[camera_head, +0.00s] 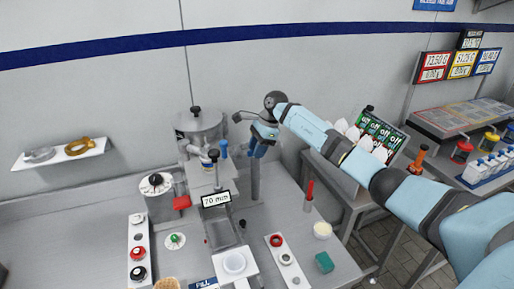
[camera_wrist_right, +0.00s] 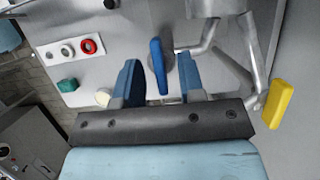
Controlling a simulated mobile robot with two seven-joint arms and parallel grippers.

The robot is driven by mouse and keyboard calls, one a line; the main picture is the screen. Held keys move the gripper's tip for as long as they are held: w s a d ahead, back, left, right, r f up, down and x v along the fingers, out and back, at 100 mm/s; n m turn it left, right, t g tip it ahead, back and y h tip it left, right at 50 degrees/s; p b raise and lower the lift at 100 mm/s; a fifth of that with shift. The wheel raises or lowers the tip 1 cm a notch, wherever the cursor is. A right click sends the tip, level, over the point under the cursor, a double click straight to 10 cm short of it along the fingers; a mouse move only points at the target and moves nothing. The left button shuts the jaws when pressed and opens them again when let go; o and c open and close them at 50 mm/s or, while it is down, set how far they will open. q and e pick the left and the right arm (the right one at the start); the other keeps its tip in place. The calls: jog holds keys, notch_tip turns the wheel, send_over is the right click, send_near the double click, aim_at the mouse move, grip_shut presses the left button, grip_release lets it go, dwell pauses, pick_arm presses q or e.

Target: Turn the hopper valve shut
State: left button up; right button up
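The steel hopper (camera_head: 205,132) stands at the back of the bench in the head view. A blue valve handle (camera_head: 224,148) rises at its front right. In the right wrist view a blue handle (camera_wrist_right: 158,66) lies in the gap between my right fingers, with clear space on both sides. I cannot tell how far it is beyond the fingertips. My right gripper (camera_head: 258,150) is open and empty, pointing down to the right of the hopper in the head view. The valve's exact setting cannot be told. My left gripper is not in view.
A black-knobbed lever (camera_head: 213,155) is close to the blue handle, above a "70 mm" sign (camera_head: 216,199). A grey post (camera_head: 255,180) stands below my right gripper. The right wrist view shows a yellow block (camera_wrist_right: 278,103) at right. A white ring tray (camera_head: 280,262) lies in front.

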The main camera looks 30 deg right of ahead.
grip_shut()
jog(key=m+t+b, duration=0.1)
jog(key=m, duration=0.2)
jog(key=shift+s+m+h, duration=0.1)
jog(key=shift+m+h, duration=0.2)
jog(key=shift+m, duration=0.1)
jog(key=m+t, duration=0.1)
jog(key=m, duration=0.1)
jog(key=m+h+b, duration=0.1)
jog(key=m, duration=0.2)
jog(key=shift+s+a+t+h, duration=0.1)
jog(key=shift+a+t+h, duration=0.05)
jog(key=shift+t+h, duration=0.2)
jog(key=m+h+b, duration=0.1)
jog(key=m, duration=0.3)
jog(key=shift+a+t, duration=0.1)
jog(key=shift+t, duration=0.15)
jog(key=m+h+b, duration=0.1)
jog(key=m+h, duration=0.1)
jog(key=m, duration=0.3)
jog(key=shift+a+b, duration=0.15)
jog(key=shift+b, duration=0.25)
